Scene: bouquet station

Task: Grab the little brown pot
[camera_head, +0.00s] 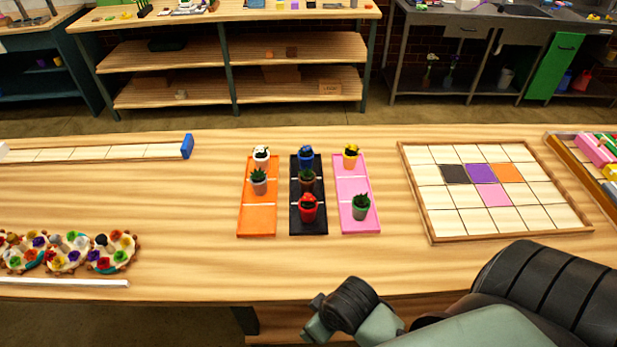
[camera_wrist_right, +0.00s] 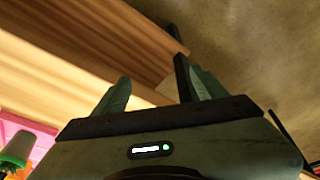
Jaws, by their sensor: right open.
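The little brown pot (camera_head: 308,182) holds a green plant and stands upright in the middle of the black tray (camera_head: 295,225). A blue pot (camera_head: 306,162) stands behind it and a red pot (camera_head: 308,211) in front of it, both close by. My right gripper is open and empty, its two fingers apart in the right wrist view (camera_wrist_right: 160,92). In the head view my right arm comes in at the lower right, with its hand by the table's front edge, well short of the trays. The brown pot is not visible in the right wrist view. My left gripper is not in view.
An orange tray (camera_head: 257,222) with white and grey pots stands to the left. A pink tray (camera_head: 350,178) with yellow and green pots stands to the right. A framed tile grid (camera_head: 456,222) lies further right. Table in front of the trays is clear.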

